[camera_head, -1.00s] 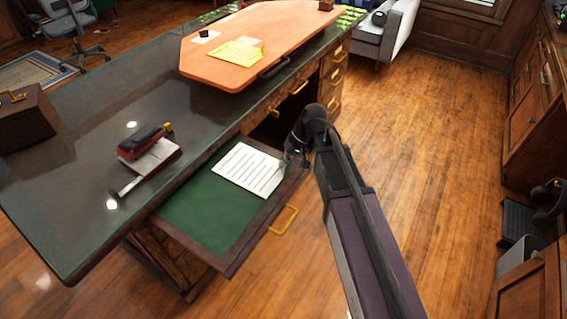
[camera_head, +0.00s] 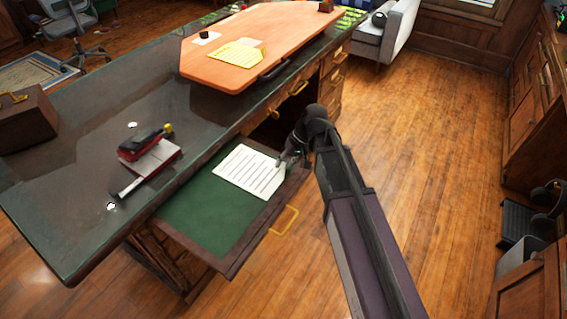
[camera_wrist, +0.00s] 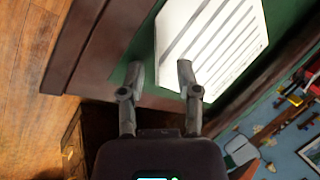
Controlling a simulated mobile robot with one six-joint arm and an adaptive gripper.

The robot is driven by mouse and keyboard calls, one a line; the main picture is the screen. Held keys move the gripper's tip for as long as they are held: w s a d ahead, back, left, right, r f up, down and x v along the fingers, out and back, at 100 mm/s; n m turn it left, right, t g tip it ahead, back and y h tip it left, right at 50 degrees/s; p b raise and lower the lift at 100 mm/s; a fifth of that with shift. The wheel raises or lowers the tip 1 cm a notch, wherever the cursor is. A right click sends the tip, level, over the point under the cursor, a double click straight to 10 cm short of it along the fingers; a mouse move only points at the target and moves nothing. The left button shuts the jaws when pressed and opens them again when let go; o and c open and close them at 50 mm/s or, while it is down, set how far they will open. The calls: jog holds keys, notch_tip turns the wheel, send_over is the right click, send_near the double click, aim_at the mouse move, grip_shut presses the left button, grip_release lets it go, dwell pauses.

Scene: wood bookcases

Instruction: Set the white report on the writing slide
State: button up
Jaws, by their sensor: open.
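The white report (camera_head: 248,172), a sheet with dark printed lines, lies flat on the green surface of the pulled-out writing slide (camera_head: 205,215). It lies toward the slide's far end, apart from the yellow handle. My gripper (camera_head: 281,163) is at the report's right edge, low over the slide. In the wrist view my gripper (camera_wrist: 160,73) is open, with nothing held between its fingers. One fingertip overlaps the corner of the report (camera_wrist: 212,42), and the other is over the slide's edge area (camera_wrist: 100,45). I cannot tell whether a finger touches the paper.
An orange board (camera_head: 285,30) with yellow paper (camera_head: 238,54) lies farther back. Wooden floor (camera_head: 430,150) is clear to the right, before the cabinets (camera_head: 535,105).

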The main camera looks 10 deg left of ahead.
jog(key=p+v, duration=1)
jog(key=v, duration=0.1)
jog(key=shift+r, duration=0.35)
jog(key=shift+w+d, duration=0.1)
jog(key=shift+d, duration=0.1)
dwell(0.7)
jog(key=s+d+f+m+t+h, duration=0.1)
jog(key=s+d, duration=0.3)
jog(key=d, duration=0.7)
jog(key=s+d+f+m+t+h, duration=0.1)
jog(key=s+d+m+h, duration=0.2)
jog(key=d, duration=0.8)
jog(key=shift+s+d+m+h, duration=0.25)
jog(key=shift+s+h, duration=0.25)
jog(key=shift+s, duration=0.55)
